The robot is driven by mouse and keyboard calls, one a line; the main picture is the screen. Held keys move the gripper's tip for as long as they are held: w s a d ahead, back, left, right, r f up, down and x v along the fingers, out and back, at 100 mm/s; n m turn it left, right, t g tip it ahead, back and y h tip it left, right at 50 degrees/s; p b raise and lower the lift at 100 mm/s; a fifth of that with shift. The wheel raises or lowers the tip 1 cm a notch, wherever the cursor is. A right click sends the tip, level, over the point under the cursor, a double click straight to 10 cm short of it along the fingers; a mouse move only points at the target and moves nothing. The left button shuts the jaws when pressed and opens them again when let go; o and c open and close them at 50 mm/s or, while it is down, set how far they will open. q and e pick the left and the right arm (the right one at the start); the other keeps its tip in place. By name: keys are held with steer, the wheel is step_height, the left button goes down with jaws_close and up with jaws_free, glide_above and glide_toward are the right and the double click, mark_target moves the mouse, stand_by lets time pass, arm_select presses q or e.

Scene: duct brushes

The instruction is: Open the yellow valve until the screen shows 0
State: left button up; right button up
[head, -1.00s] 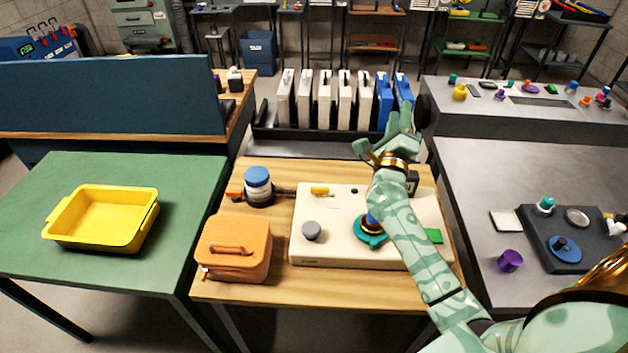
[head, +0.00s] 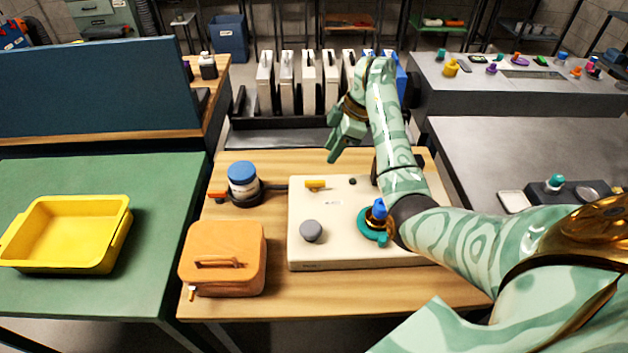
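The yellow valve (head: 316,184) is a small yellow handle near the back left of a cream panel box (head: 300,252) on the wooden table. My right arm reaches over the right of the box. My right gripper (head: 338,146) hangs in the air beyond the box's back edge, above and behind the valve and apart from it. Its fingers point down and left, and the gap between them is unclear. A dark upright block (head: 376,170) at the back of the box is mostly behind my arm. No screen reading is visible. My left gripper is out of view.
The box also bears a grey knob (head: 311,231) and a teal valve with a blue top (head: 379,210). A blue-lidded jar (head: 243,181) and an orange case (head: 223,260) stand to its left. A yellow tray (head: 65,232) lies on the green table. Upright binders (head: 308,80) stand behind.

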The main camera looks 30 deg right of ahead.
mark_target(314, 181)
steer(key=b+x, duration=0.3)
steer(key=x, duration=0.8)
steer(key=shift+f+b, duration=0.2)
steer(key=shift+b, duration=0.15)
jaws_close()
